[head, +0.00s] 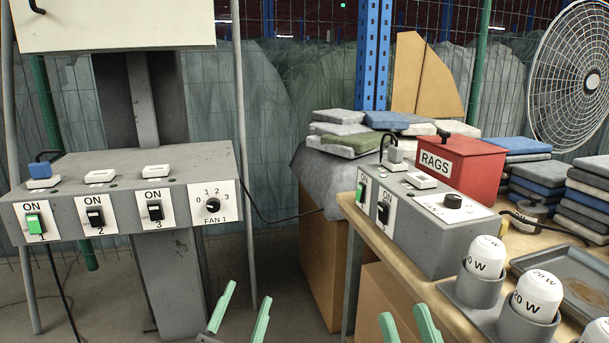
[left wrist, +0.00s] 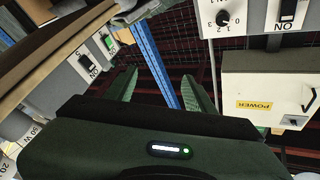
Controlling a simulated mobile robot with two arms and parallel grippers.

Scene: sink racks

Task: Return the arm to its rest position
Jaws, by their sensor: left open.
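My left gripper (head: 250,291) is at the bottom middle of the head view, with its two green fingers apart and nothing between them. It is in front of the gap between the left control box and the bench. In the left wrist view its fingers (left wrist: 157,80) are spread and empty, clear of the boxes around them. My right gripper (head: 403,311) is at the bottom edge, right of centre, near the bench's front left side. Its fingers are apart with nothing seen between them. Most of both arms is out of view.
A grey switch box (head: 180,180) on a post stands at left, with its first switch green. A wooden bench (head: 395,285) at right carries another switch box (head: 425,230), a red RAGS box (head: 460,165), white bulbs (head: 538,292) and a tray (head: 595,262). Floor between is open.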

